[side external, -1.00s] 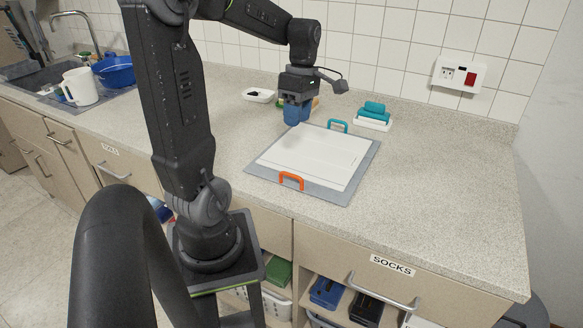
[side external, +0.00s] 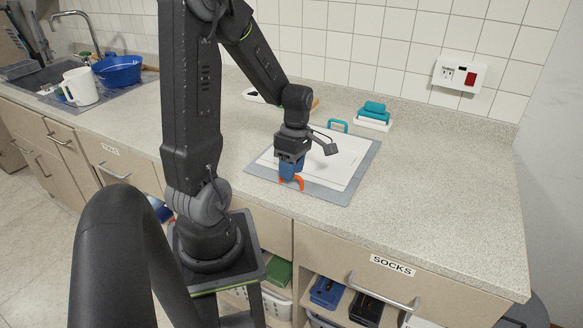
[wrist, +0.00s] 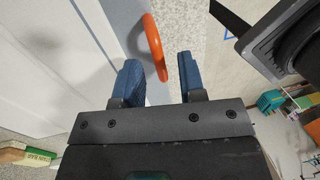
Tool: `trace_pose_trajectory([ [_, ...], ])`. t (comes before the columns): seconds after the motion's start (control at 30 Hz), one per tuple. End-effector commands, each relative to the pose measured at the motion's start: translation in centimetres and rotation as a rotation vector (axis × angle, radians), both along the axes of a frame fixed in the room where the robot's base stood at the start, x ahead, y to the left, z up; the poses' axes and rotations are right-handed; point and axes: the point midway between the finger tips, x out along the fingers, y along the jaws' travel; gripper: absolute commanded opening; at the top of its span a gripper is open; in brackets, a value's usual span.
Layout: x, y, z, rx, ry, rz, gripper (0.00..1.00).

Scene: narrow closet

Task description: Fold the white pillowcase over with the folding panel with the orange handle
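The white pillowcase (side external: 338,160) lies flat on the grey folding board (side external: 337,195), which has an orange handle (side external: 299,184) at its near edge and a teal handle (side external: 338,125) at its far edge. My gripper (side external: 290,177) points down at the orange handle and partly hides it. The pillowcase fills the left side there (wrist: 50,60).
A teal soap-like block on a white dish (side external: 373,116) stands behind the board. A blue bowl (side external: 117,71) and white pitcher (side external: 79,87) are by the sink. The counter right of the board is clear.

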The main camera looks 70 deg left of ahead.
Motion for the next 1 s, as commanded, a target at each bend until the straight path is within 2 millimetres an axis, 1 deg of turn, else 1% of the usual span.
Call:
trace_pose_trajectory([
  [0.27,-0.02,-0.02,-0.12,0.000,0.000,0.000,0.36],
  [0.63,-0.01,-0.01,-0.09,0.000,0.000,0.000,0.01],
  [1.0,-0.01,-0.01,-0.08,0.000,0.000,0.000,0.00],
])
